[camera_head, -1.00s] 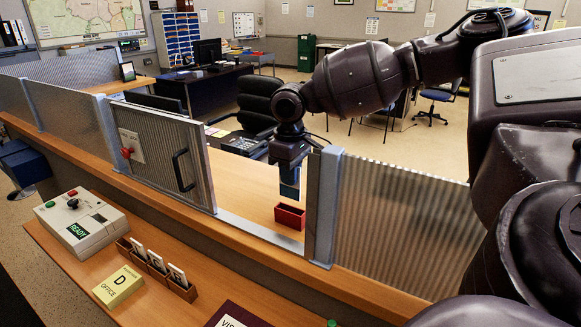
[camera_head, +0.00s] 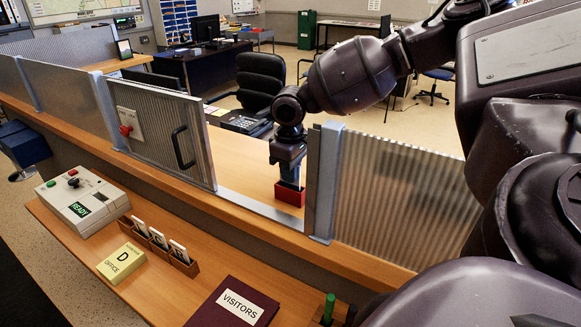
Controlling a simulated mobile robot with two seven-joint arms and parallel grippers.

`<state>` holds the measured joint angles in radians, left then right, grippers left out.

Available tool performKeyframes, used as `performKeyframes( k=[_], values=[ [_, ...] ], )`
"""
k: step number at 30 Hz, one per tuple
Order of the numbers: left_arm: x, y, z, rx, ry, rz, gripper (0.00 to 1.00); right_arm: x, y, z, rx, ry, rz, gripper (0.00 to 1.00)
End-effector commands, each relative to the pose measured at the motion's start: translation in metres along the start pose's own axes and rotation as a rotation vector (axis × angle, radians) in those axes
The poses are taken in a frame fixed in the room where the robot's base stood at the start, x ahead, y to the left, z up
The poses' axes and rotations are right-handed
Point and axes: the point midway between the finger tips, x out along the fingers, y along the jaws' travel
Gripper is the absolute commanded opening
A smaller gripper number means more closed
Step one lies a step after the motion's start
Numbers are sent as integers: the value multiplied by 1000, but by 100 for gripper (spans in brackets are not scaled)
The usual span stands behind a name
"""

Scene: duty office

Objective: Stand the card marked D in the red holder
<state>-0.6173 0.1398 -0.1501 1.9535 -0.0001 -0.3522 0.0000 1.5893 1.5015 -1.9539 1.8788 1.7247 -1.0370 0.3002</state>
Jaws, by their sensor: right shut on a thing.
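The red holder (camera_head: 290,196) sits on the far side of the counter, in the opening beside the hatch panel. My right gripper (camera_head: 290,172) is directly above it, pointing down and shut on a thin blue-grey thing, which I take for the card. Its lower end is at the holder's top or inside it; I cannot tell which. No letter shows on it from here. A yellow block marked D and OFFICE (camera_head: 121,262) lies on the near desk. My left gripper is not in view.
Small wooden holders with white cards (camera_head: 159,240) stand beside the yellow block. A control box with a READY display (camera_head: 82,208) is at left, a VISITORS book (camera_head: 232,304) in front. The hatch panel (camera_head: 160,140) and right-hand ribbed screen (camera_head: 392,195) flank the opening.

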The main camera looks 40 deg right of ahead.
Motion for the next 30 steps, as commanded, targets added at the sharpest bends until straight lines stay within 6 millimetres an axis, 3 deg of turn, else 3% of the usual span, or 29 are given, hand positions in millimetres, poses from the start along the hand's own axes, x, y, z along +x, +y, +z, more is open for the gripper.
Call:
performKeyframes(
  k=[11, 15, 18, 30],
  values=[
    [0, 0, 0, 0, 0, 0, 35, 2, 0, 0, 1, 0, 0, 0],
    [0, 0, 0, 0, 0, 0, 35, 2, 0, 0, 1, 0, 0, 24],
    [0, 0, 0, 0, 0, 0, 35, 2, 0, 0, 1, 0, 0, 35],
    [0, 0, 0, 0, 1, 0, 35, -8, 0, -1, 2, 3, 0, 35]
  ],
)
